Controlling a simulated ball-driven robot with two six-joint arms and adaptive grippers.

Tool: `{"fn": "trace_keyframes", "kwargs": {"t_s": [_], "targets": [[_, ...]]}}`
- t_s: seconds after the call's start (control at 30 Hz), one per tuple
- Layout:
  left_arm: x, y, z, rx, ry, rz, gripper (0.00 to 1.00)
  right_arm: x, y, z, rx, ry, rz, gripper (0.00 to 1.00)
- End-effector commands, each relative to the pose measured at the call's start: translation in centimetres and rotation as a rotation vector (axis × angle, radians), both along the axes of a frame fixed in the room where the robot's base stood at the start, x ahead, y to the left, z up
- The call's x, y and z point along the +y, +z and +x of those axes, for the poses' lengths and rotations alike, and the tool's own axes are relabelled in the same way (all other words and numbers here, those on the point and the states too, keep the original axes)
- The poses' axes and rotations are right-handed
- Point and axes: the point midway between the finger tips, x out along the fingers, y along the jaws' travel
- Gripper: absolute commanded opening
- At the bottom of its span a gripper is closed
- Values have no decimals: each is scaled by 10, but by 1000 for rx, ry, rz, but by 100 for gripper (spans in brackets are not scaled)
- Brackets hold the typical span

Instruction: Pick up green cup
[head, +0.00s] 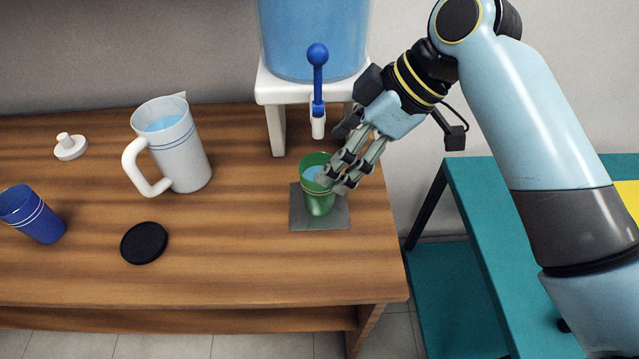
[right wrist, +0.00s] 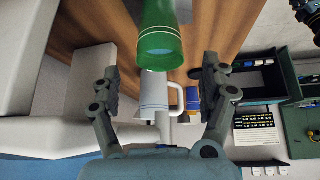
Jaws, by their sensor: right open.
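The green cup (head: 318,201) stands upright on a dark grey square mat (head: 340,219) below the dispenser's tap, with pale blue showing inside it. My right gripper (head: 338,183) is at the cup's right side in the head view, its fingers overlapping the rim and hiding part of it. In the right wrist view, the green cup (right wrist: 160,45) shows at the top, between and beyond the two spread fingers of the right gripper (right wrist: 160,78). The gripper is open and holds nothing. I cannot tell whether a finger touches the cup. My left gripper is not in view.
A water dispenser (head: 315,35) on a white stand with a blue tap (head: 317,85) is close behind the cup. A white pitcher (head: 182,155), blue cup (head: 35,215), black disc (head: 144,243) and white lid (head: 70,147) are left. The wooden table's front middle is clear.

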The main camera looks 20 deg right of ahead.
Motion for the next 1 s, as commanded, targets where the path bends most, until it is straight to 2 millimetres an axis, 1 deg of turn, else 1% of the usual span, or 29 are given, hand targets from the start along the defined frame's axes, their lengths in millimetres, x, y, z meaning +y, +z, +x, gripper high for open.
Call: {"fn": "trace_keyframes", "kwargs": {"t_s": [0.03,0.1,0.23,0.33,0.53,0.57,1.0], "targets": [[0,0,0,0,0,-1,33,5,-10,1,7,-2,4,78],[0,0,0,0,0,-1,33,11,-20,4,7,-1,2,78],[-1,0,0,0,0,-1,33,19,-36,9,5,-2,1,78],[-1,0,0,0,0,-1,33,22,-41,10,3,-1,1,78],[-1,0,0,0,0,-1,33,21,-41,10,3,-1,-1,78],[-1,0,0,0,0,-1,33,21,-41,10,3,-1,-1,76],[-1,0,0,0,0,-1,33,21,-41,10,3,-1,-1,18]]}}
